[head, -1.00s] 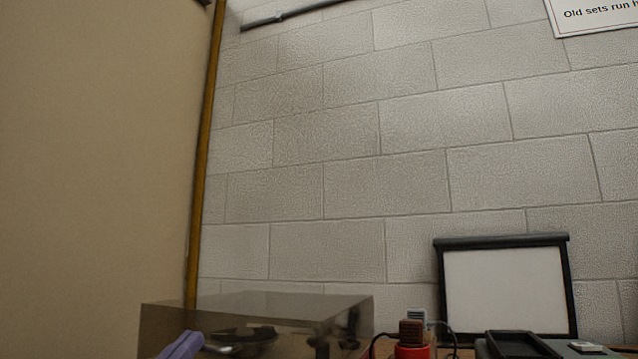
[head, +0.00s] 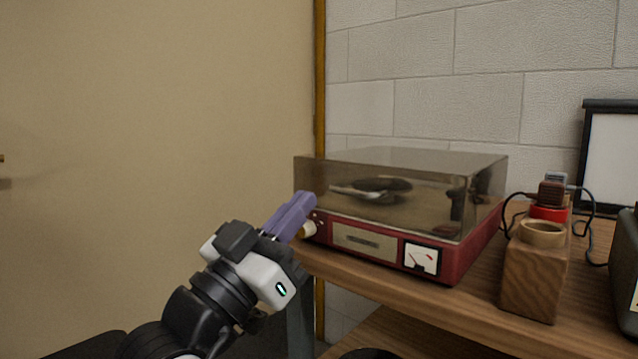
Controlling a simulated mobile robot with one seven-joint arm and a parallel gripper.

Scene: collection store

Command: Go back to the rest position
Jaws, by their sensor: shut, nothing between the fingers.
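My gripper (head: 303,203) has purple fingers, which are shut with nothing between them. It points up and to the right, at the front left corner of a red record player (head: 375,248) with a smoky clear lid. The lid (head: 440,160) is down over the turntable. A small pale knob (head: 307,229) shows at the player's left front, just beside the fingers. I cannot tell whether the fingers touch the player.
The player stands on a wooden shelf (head: 470,300). To its right are a wooden block with a round top ring (head: 535,270), a red item with a brown plug and cables (head: 550,205), and a framed white panel (head: 615,150). A beige panel (head: 150,130) fills the left; open space lies before it.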

